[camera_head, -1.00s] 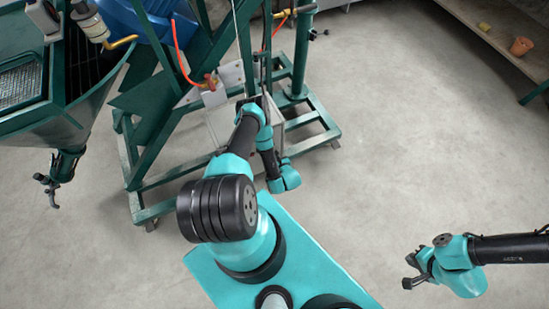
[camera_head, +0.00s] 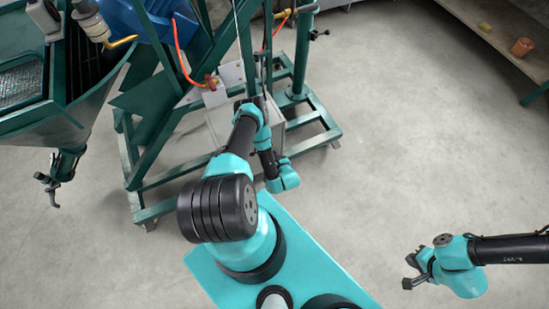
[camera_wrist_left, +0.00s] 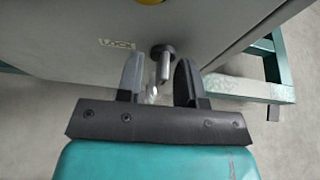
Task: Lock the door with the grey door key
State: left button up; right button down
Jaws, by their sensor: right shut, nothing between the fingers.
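In the left wrist view, a grey cabinet door (camera_wrist_left: 75,62) fills the upper part. It bears a small white label (camera_wrist_left: 117,44) and a dark round lock or knob (camera_wrist_left: 163,50). A short grey shaft (camera_wrist_left: 164,70), possibly the grey door key, sticks out from it towards me. My left gripper (camera_wrist_left: 157,73) has its fingers apart, one on each side of this shaft, with visible gaps. A small shiny part (camera_wrist_left: 151,92) lies deeper between the fingers; I cannot tell what it is. In the head view my left arm hides that gripper. My right gripper (camera_head: 410,272) is shut and empty over bare floor.
A green wheeled frame (camera_head: 140,160) with red hoses surrounds the cabinet (camera_head: 218,125). A green hopper (camera_head: 40,125) stands at the left. A shelf (camera_head: 505,38) with an orange pot (camera_head: 522,47) is at the upper right. The floor (camera_head: 400,130) between is clear.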

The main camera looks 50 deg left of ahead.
pick_arm(q)
jog(key=shift+d, duration=0.2)
jog(key=v, duration=1.7)
jog(key=shift+r, duration=0.2)
jog(key=shift+a, duration=0.1)
